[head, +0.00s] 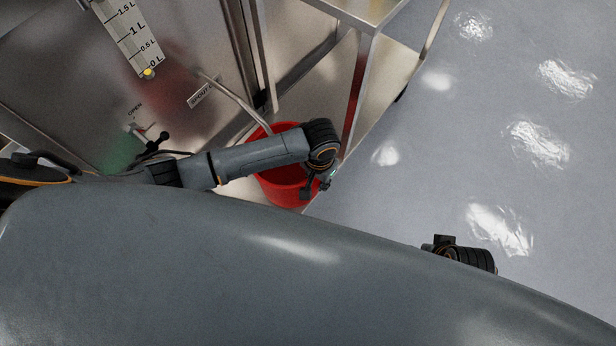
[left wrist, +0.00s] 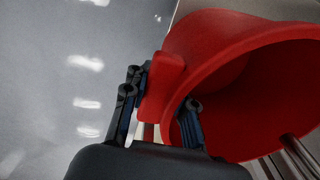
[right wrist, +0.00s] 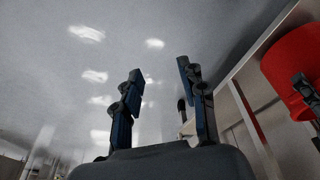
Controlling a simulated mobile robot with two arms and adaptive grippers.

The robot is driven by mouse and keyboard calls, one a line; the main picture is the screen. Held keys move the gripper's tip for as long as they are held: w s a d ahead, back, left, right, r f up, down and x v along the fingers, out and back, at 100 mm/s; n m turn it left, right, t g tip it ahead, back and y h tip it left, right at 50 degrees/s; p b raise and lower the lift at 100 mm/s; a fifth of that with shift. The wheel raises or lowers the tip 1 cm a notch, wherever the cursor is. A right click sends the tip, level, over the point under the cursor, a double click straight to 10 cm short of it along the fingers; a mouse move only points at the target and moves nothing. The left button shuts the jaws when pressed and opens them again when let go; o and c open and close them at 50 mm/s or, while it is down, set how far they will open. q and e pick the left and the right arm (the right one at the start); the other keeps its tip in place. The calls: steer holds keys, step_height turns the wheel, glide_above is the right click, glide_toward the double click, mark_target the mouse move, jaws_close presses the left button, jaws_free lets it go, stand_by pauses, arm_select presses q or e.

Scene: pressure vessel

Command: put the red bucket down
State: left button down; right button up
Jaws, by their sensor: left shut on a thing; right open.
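The red bucket (head: 285,187) is under the end of the metal spout pipe (head: 240,103) in the head view, partly hidden by my left arm. Its open mouth faces up. My left gripper (head: 318,186) is at its right side. In the left wrist view, the left gripper (left wrist: 160,98) is shut on the bucket (left wrist: 225,45) at the rim, by a red tab. I cannot tell whether the bucket's bottom touches the surface below. My right gripper (right wrist: 158,75) is open and empty; the bucket (right wrist: 295,70) is apart from it at the right.
The steel vessel panel carries a level scale (head: 130,35), a SPOUT label (head: 201,92) and a valve lever (head: 158,139). A metal frame with a shelf (head: 385,65) stands just right of the bucket. Open grey floor (head: 440,150) lies to the right.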

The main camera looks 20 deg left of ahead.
arm_select(q)
steer(key=shift+w+a, duration=0.2)
steer(key=shift+a, duration=0.25)
steer(key=shift+w+a+f+b, duration=0.15)
steer(key=shift+a+f, duration=0.35)
steer(key=shift+f, duration=0.3)
steer(key=shift+w+a+f+b, duration=0.15)
steer(key=shift+a+f, duration=0.35)
steer(key=shift+f, duration=0.25)
arm_select(e)
steer(key=shift+v, duration=1.2)
arm_select(q)
steer(key=c, duration=1.1)
jaws_free()
arm_select(e)
steer(key=shift+w, duration=0.15)
steer(key=shift+d, duration=0.1)
arm_select(q)
steer(key=shift+f, duration=0.1)
